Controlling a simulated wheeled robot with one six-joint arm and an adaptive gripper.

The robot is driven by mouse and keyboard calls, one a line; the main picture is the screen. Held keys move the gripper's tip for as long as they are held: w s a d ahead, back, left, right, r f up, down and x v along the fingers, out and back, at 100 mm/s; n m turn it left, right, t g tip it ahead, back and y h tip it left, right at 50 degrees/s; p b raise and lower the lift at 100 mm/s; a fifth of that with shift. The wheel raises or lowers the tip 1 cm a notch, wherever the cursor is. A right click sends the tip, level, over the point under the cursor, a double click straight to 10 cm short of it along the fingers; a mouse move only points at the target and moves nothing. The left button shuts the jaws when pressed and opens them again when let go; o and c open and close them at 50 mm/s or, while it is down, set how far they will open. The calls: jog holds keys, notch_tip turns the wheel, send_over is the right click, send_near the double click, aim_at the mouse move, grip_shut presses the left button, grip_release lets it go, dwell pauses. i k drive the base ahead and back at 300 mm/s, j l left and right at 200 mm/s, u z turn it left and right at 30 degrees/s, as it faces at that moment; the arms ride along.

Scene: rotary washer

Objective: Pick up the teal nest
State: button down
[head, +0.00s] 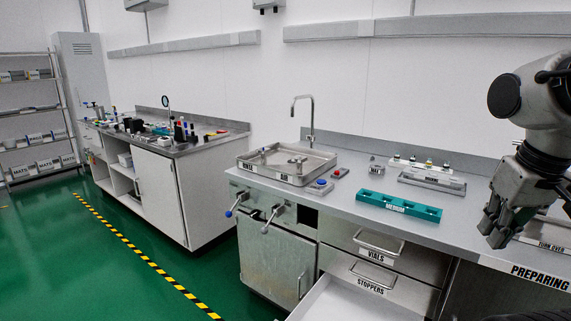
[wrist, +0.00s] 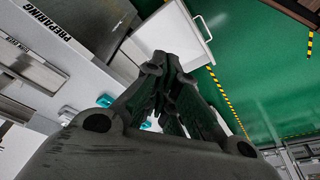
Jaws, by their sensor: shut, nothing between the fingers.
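The fingers (wrist: 168,62) are shut and empty in the wrist view. Small teal patches, likely the nest (wrist: 104,101), show there beside and behind the gripper, which hides the rest.
A white drawer (head: 338,302) stands open below the counter. A steel sink tray (head: 286,164) with a tap is at the left.

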aim_at(420, 211)
jog(key=k+l+u, duration=0.15)
jog(key=k, duration=0.15)
jog(key=k+u, duration=0.15)
jog(key=k, duration=0.15)
jog(key=i+l+u, duration=0.1)
jog(key=l, duration=0.25)
jog(key=i+l, duration=0.2)
jog(key=l, duration=0.15)
jog(key=i+l+u, duration=0.15)
jog(key=l, duration=0.2)
jog(key=i+l, duration=0.1)
jog(key=l, duration=0.25)
jog(key=i+l+u, duration=0.15)
jog(key=l, duration=0.2)
